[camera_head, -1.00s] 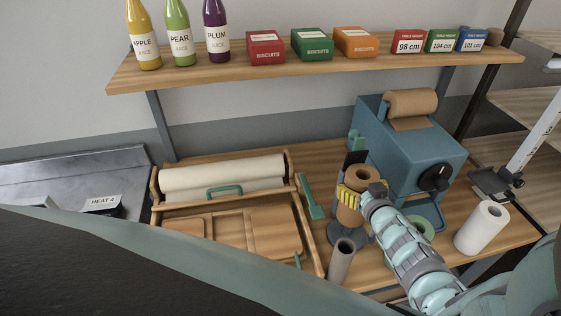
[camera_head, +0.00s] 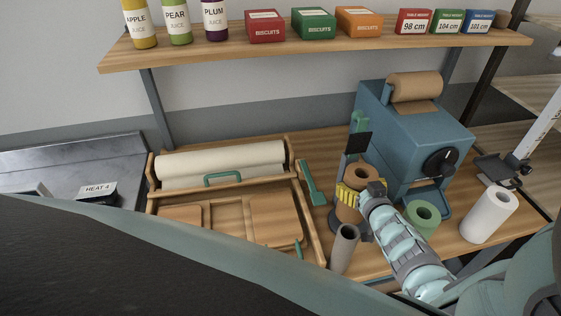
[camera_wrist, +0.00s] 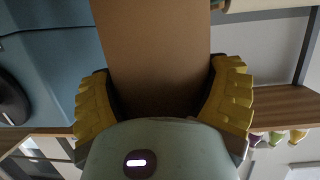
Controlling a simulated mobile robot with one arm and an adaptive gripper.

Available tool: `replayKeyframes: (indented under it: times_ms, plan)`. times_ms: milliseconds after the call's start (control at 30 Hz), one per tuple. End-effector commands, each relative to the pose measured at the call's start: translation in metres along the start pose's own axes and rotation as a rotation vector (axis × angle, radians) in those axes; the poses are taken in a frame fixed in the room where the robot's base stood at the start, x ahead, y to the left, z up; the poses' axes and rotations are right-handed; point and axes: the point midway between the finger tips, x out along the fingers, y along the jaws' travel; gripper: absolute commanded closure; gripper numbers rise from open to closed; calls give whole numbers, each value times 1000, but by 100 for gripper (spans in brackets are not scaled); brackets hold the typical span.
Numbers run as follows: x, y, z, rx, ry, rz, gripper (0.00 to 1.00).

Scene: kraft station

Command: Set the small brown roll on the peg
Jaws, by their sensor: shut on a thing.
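The small brown roll (camera_head: 348,212) is upright in my gripper (camera_head: 358,196), its hollow top end facing up. The yellow fingers are shut around its side in the head view. In the wrist view the brown roll (camera_wrist: 155,60) fills the space between the two yellow fingers (camera_wrist: 160,105). A dark round base (camera_head: 336,222) shows below and left of the roll on the bench. The peg itself is not visible; the roll and gripper hide that area. I cannot tell whether the roll is around the peg or apart from it.
A grey tube (camera_head: 344,250) stands close in front. A green roll (camera_head: 421,219) and white roll (camera_head: 488,216) stand right. A blue machine (camera_head: 410,135) and dark panel (camera_head: 357,146) are behind. A wooden tray (camera_head: 313,240) is left.

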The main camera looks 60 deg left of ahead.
Motion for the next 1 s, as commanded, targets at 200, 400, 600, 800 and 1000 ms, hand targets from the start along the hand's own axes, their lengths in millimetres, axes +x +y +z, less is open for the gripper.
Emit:
replayKeyframes:
  times_ms: [200,400,600,800,1000]
  plan:
    - [4,0,12,1,5,-1,63]
    - [6,0,19,0,5,-1,63]
    - [7,0,22,0,5,-1,63]
    - [7,0,22,0,4,-1,63]
    - [7,0,22,0,4,-1,7]
